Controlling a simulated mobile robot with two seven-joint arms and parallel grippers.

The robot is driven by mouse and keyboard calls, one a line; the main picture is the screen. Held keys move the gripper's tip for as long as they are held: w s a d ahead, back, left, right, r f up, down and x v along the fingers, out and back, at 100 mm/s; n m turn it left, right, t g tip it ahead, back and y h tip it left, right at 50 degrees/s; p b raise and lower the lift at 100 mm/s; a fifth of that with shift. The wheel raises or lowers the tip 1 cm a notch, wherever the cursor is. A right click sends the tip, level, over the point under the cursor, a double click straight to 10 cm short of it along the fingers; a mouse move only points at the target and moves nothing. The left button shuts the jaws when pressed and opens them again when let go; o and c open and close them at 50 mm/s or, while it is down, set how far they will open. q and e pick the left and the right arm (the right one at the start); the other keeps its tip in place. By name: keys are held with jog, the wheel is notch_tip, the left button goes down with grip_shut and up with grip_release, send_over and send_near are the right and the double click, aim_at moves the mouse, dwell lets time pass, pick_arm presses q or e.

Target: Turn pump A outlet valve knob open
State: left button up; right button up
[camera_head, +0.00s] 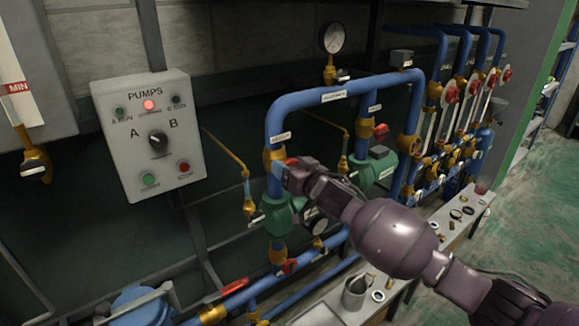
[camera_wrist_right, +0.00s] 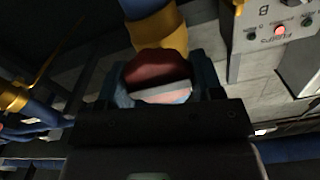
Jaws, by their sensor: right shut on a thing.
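The pump A outlet valve knob (camera_wrist_right: 155,68) is a dark red cap on a yellow brass body in the right wrist view. My right gripper (camera_wrist_right: 161,88) has its two blue-grey fingers on either side of the knob and is shut on it. In the head view this right gripper (camera_head: 281,168) reaches in from the right and meets the blue pipe's brass valve (camera_head: 272,155), above the green pump (camera_head: 278,216). The gripper hides the knob there. My left gripper is not in view.
The PUMPS control box (camera_head: 150,130) hangs on the left, with a red lamp lit. A blue pipe arch (camera_head: 340,92) rises just behind the gripper. A second green pump (camera_head: 376,168) stands to the right. A bench (camera_head: 420,255) with loose parts lies below my right arm.

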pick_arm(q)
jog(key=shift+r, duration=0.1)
pick_arm(e)
jog(key=n+p, duration=0.1)
jog(key=n, duration=0.2)
jog(key=n+p, duration=0.1)
jog(key=n, duration=0.3)
jog(key=shift+s+a+n, duration=0.1)
jog(key=shift+a+n, duration=0.05)
jog(key=shift+n, duration=0.15)
jog(key=n, duration=0.5)
jog(key=shift+f+n+p, duration=0.15)
jog(key=shift+n+p, duration=0.15)
jog(key=shift+p, duration=0.05)
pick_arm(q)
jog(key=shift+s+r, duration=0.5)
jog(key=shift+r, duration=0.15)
pick_arm(e)
jog(key=shift+s+a+f+n, duration=0.1)
jog(key=shift+n, duration=2.1)
jog(key=o, duration=0.9)
jog(key=shift+o, duration=0.2)
jog(key=shift+s, duration=0.1)
